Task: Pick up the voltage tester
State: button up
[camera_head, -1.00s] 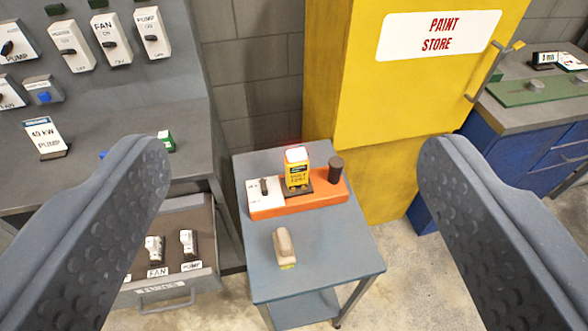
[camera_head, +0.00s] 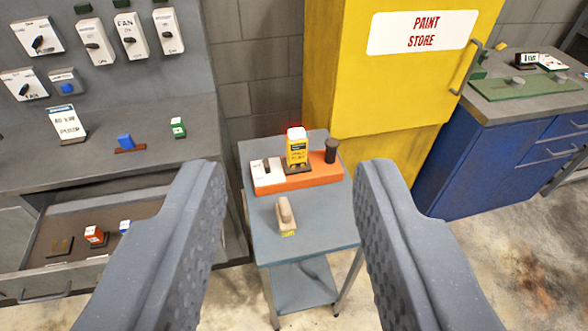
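The voltage tester appears to be the yellow upright device (camera_head: 297,150) with a dark label and a red-glowing white top. It stands on a dark pad on an orange base (camera_head: 320,175), on a small blue-grey cart (camera_head: 320,228). My gripper (camera_head: 288,190) is open and empty. Its two fingers frame the cart left and right, and the tester shows between them, farther off. No finger appears to touch the tester.
The orange base also carries a white switch plate (camera_head: 261,171) and a black knob (camera_head: 331,150). A grey bench with an open drawer (camera_head: 60,270) stands left, a yellow cabinet (camera_head: 400,90) behind, and a blue bench (camera_head: 480,160) right.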

aim_at(296, 141)
jog(key=u, duration=0.4)
jog(key=i, duration=1)
jog(key=z, duration=0.55)
